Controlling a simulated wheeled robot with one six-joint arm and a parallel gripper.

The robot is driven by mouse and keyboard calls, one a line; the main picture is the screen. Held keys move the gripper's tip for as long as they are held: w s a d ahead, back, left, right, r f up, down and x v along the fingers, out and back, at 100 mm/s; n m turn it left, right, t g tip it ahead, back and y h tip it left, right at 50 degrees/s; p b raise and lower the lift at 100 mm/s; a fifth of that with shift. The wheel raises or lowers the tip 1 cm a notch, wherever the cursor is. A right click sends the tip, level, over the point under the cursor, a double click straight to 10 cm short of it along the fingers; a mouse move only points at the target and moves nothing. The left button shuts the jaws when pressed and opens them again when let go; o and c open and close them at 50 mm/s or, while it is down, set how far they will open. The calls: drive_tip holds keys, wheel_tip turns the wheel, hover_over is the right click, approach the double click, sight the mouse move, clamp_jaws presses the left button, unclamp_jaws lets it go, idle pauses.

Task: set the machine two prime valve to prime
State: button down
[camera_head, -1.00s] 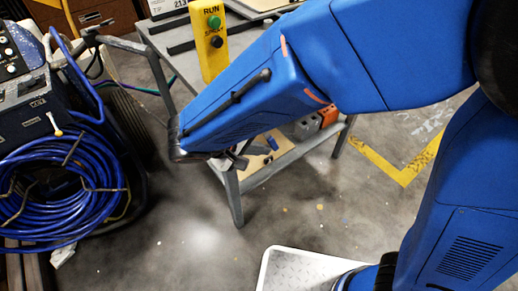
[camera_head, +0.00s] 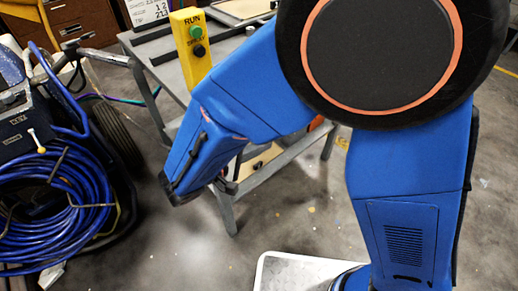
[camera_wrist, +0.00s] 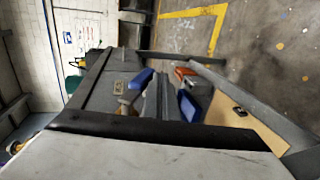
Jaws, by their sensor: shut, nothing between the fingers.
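A striping machine (camera_head: 14,125) with a dark panel and coiled blue hose (camera_head: 60,215) stands at the left of the head view, cut off by the edge. A small pale lever with a yellowish tip (camera_head: 38,141) sticks out above the hose; I cannot tell whether it is the prime valve, or which machine this is. My gripper (camera_head: 228,187) is mostly hidden behind my blue wrist, in front of the grey table, right of the machine and apart from it. It is shut and empty.
A grey table (camera_head: 165,72) carries a yellow RUN post (camera_head: 192,65) with green and black buttons, close behind my arm. The machine's black wheel (camera_head: 122,140) stands between hose and table. Bare concrete floor (camera_head: 185,245) is free in front.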

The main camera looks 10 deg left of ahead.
drive_tip(key=shift+w+d+r, duration=0.3)
drive_tip(key=shift+r, duration=0.05)
drive_tip(key=shift+h, duration=0.3)
drive_tip(key=shift+w+d+r+t, duration=0.1)
drive_tip(key=shift+w+r+t, duration=0.1)
drive_tip(key=shift+t, duration=0.3)
drive_tip(key=shift+f, duration=0.1)
idle(0.9)
